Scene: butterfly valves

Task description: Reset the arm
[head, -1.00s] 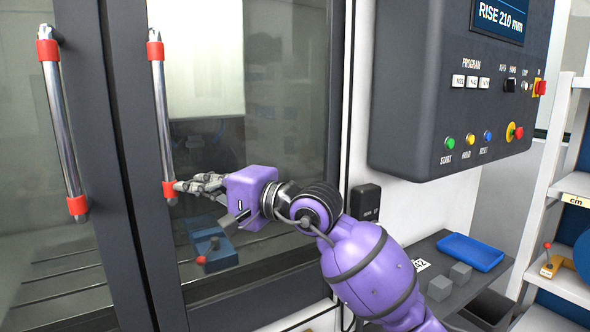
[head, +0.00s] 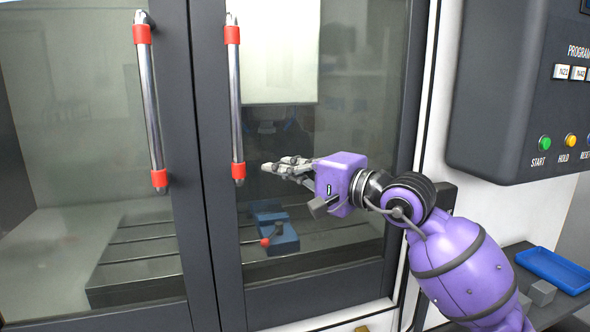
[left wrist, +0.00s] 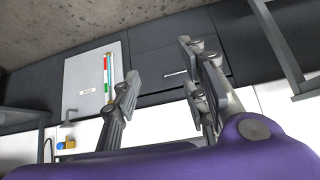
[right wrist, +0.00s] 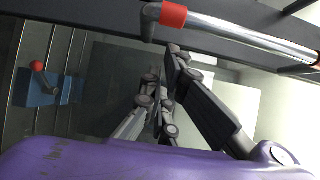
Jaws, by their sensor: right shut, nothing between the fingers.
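My right arm comes in from the lower right of the head view, purple. Its right gripper (head: 280,166) is shut and empty in front of the right glass door, to the right of the right door handle's lower red end. In the right wrist view the right gripper's fingers (right wrist: 158,95) are together, with the handle's red end (right wrist: 172,15) above and apart from them. My left gripper (left wrist: 158,85) shows only in the left wrist view; its fingers stand apart with nothing between them.
The machine's two glass doors are closed, with a left handle (head: 150,105) and a right handle (head: 235,100). A blue vise (head: 275,235) with a red-knobbed lever is behind the glass. The control panel (head: 510,90) and a blue tray (head: 553,270) are at the right.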

